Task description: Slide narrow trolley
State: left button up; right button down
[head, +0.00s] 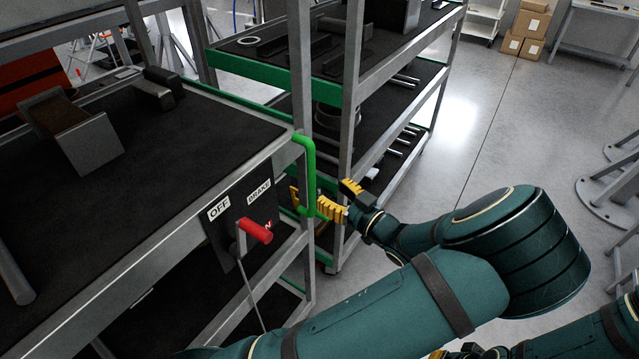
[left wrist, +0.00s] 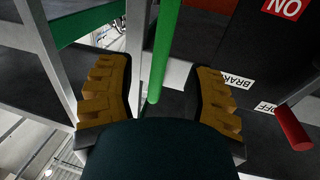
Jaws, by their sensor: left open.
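A grey-framed trolley (head: 284,155) with dark shelves stands at the left in the head view. A green upright handle (head: 309,170) is on its near right corner. Beside it is a brake panel with OFF and BRAKE labels and a red-gripped lever (head: 255,230). My left gripper (head: 335,198) is open at the handle. In the left wrist view the green handle (left wrist: 161,55) runs between the two yellow-padded fingers, with gaps on both sides. The red lever (left wrist: 292,127) lies to the right there. Of my right gripper (head: 437,354), only a yellow sliver shows at the bottom edge.
A second grey rack (head: 350,90) with green trim and loaded dark shelves stands close behind the trolley. Open grey floor (head: 480,130) lies to the right. Cardboard boxes (head: 525,32) stand at the back. Grey stand legs (head: 605,190) are at the right edge.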

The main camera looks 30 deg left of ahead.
pick_arm(q)
jog(key=v, duration=0.5)
jog(key=shift+a, duration=0.1)
dwell(0.3)
